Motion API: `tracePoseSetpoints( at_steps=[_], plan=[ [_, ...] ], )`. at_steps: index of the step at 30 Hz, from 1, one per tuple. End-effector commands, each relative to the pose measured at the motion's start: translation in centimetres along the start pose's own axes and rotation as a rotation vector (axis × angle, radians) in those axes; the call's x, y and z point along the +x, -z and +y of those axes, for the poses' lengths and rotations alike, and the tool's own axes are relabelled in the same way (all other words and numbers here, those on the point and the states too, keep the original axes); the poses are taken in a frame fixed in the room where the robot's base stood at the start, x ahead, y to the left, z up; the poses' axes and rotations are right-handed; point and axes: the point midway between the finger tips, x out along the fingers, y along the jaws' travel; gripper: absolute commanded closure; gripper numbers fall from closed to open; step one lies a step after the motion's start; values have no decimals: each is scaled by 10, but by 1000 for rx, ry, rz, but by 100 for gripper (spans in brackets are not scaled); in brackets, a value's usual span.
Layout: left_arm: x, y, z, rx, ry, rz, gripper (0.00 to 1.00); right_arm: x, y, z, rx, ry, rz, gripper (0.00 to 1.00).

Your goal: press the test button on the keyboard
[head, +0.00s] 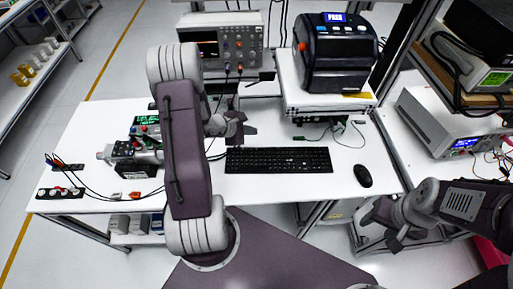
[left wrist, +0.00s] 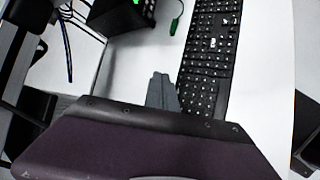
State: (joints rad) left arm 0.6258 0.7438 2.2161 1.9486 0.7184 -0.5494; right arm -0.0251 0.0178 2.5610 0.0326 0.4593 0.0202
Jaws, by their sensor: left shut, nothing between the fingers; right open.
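The black keyboard (head: 278,160) lies on the white table in the middle of the head view. In the left wrist view the keyboard (left wrist: 212,55) runs from the top edge down to my gripper. My left gripper (head: 243,128) is shut and empty, just above and behind the keyboard's left end. In the left wrist view its closed fingertips (left wrist: 159,82) show beside the keyboard's edge, over white table; whether they touch anything cannot be told. My right gripper (head: 378,224) is open and empty, low at the right, off the table's front edge. Single key labels are too small to read.
A black mouse (head: 362,176) lies right of the keyboard. A label printer (head: 336,52) stands on a white box behind it, with an oscilloscope (head: 225,42) at the back. A servo rig (head: 133,157) with cables is at the left. Bare table (head: 245,188) lies in front of the keyboard.

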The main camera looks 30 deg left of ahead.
Motion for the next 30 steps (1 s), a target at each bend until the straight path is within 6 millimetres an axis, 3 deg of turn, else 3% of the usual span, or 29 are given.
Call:
tracePoseSetpoints(
  at_steps=[11, 19, 22, 30],
  plan=[
    [17, 12, -13, 0, 2, -1, 100, 14, -1, 0, 0, 0, 0, 48],
    [45, 32, -34, -1, 3, -1, 100, 34, -3, 1, 0, 0, 0, 48],
    [57, 40, -41, 2, 1, -1, 100, 52, -5, 1, 0, 0, 0, 48],
    [62, 44, -46, 2, 1, -1, 100, 64, -6, 1, 0, 0, 0, 48]
  ],
)
